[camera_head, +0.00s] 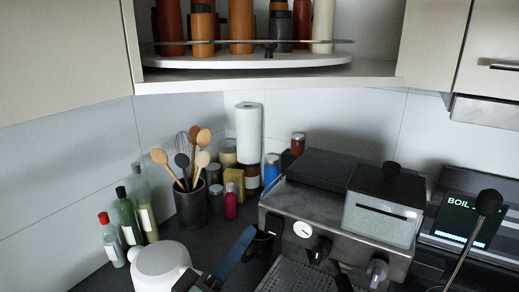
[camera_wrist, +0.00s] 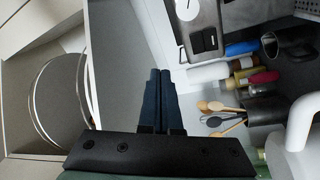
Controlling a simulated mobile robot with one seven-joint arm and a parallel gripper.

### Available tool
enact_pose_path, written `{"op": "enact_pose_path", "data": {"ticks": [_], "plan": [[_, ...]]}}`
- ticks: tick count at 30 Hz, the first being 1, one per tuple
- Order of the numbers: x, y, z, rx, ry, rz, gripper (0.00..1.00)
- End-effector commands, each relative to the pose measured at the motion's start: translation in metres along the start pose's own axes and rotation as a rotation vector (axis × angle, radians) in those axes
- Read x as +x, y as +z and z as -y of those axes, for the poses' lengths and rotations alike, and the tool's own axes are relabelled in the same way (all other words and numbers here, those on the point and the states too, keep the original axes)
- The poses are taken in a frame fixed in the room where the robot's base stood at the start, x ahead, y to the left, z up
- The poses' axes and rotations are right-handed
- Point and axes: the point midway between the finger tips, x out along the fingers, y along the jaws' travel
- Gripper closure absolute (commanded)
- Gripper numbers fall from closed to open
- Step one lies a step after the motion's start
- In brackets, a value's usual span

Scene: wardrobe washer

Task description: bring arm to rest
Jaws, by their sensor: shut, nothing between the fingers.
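My gripper (camera_wrist: 160,75) shows in the wrist view with its two dark blue fingers side by side and pressed together, holding nothing. In the head view my gripper (camera_head: 250,232) is at the bottom centre, its blue fingers angled up to the right. It appears in front of the counter, between the white kettle (camera_head: 160,266) and the coffee machine (camera_head: 320,215). Whether the fingertips touch anything there cannot be told. Most of my arm is out of view.
A utensil pot (camera_head: 192,208), several bottles (camera_head: 127,217) and a paper towel roll (camera_head: 249,133) stand along the back wall. An open corner cupboard with a round shelf (camera_head: 245,62) of bottles hangs above. A screen (camera_head: 460,220) is at the right.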

Motion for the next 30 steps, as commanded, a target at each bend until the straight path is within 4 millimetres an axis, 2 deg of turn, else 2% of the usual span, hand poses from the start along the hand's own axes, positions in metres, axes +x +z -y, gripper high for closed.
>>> {"op": "enact_pose_path", "data": {"ticks": [1, 3, 5, 8, 12, 15, 18, 21, 23, 30], "plan": [[0.014, -0.006, -0.025, 0.132, -0.004, -0.022, 1.00], [0.027, -0.016, -0.055, 0.307, -0.019, -0.072, 1.00], [0.034, -0.025, -0.084, 0.454, -0.027, -0.128, 1.00], [0.038, -0.041, -0.139, 0.689, -0.028, -0.247, 1.00], [0.025, -0.059, -0.223, 0.977, -0.020, -0.458, 1.00], [0.005, -0.067, -0.275, 1.127, -0.017, -0.609, 1.00], [-0.014, -0.070, -0.312, 1.224, -0.018, -0.728, 1.00], [-0.027, -0.072, -0.332, 1.277, -0.021, -0.803, 1.00], [-0.032, -0.072, -0.338, 1.293, -0.024, -0.825, 1.00], [-0.033, -0.072, -0.340, 1.299, -0.027, -0.834, 1.00]]}}
